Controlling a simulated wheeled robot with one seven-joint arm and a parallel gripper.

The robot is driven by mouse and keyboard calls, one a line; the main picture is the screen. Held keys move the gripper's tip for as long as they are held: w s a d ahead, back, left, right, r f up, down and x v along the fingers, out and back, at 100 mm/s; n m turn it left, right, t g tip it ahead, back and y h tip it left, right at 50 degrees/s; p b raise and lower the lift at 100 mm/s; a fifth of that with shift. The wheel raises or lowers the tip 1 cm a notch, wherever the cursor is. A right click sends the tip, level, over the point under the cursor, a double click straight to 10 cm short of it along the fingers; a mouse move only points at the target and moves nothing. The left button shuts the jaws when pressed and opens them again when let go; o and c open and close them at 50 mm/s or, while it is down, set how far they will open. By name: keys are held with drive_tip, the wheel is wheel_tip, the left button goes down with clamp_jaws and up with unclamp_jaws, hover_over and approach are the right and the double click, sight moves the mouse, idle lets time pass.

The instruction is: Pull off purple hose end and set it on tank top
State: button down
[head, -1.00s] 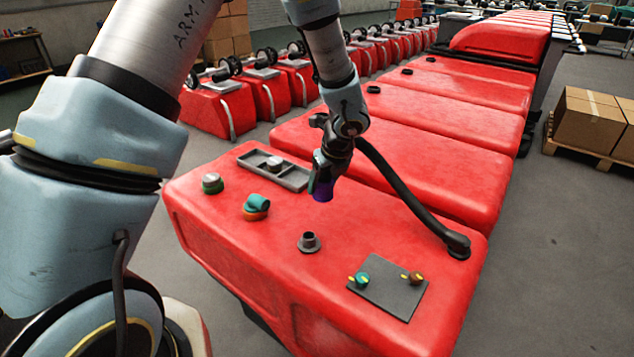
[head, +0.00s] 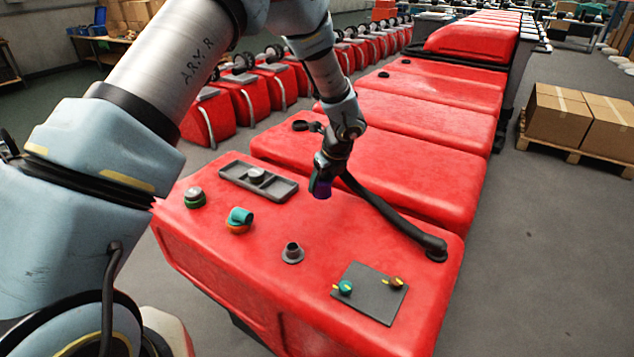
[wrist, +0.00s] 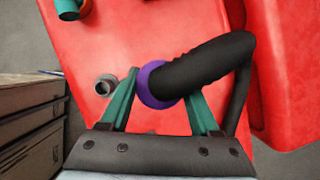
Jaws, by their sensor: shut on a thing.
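The purple hose end (head: 323,191) is a purple cuff on a thick black hose (head: 385,212). My gripper (head: 325,180) is shut on it and holds it above the red tank top (head: 225,262), apart from the grey stub port (head: 292,254). The wrist view shows the purple cuff (wrist: 151,85) between the teal fingers of my gripper (wrist: 163,86), with the bare, open port (wrist: 105,85) to its left. The hose's other end stays joined to the tank at a black elbow at the right. The cuff's far side is hidden.
On the tank top are a teal elbow on an orange base (head: 240,219), a green-ringed grey cap (head: 194,196), a grey tray (head: 258,181) and a plate with two small valves (head: 370,292). More red tanks stand behind. Bare red surface lies around the port.

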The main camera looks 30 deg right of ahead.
drive_tip(key=w+d+p, duration=0.1)
drive_tip(key=w+d, duration=0.2)
drive_tip(key=d, duration=0.4)
drive_tip(key=shift+d, duration=0.25)
drive_tip(key=shift+w+f, duration=0.1)
drive_tip(key=shift+f, duration=0.05)
idle(0.6)
drive_tip(key=shift+f+b, duration=4.3)
drive_tip(key=shift+f, duration=2.35)
drive_tip(key=shift+c, duration=0.2)
unclamp_jaws()
drive_tip(key=shift+o, duration=0.2)
drive_tip(key=shift+r, duration=0.1)
wheel_tip(320, 180, up, 8)
drive_tip(key=p, duration=0.5)
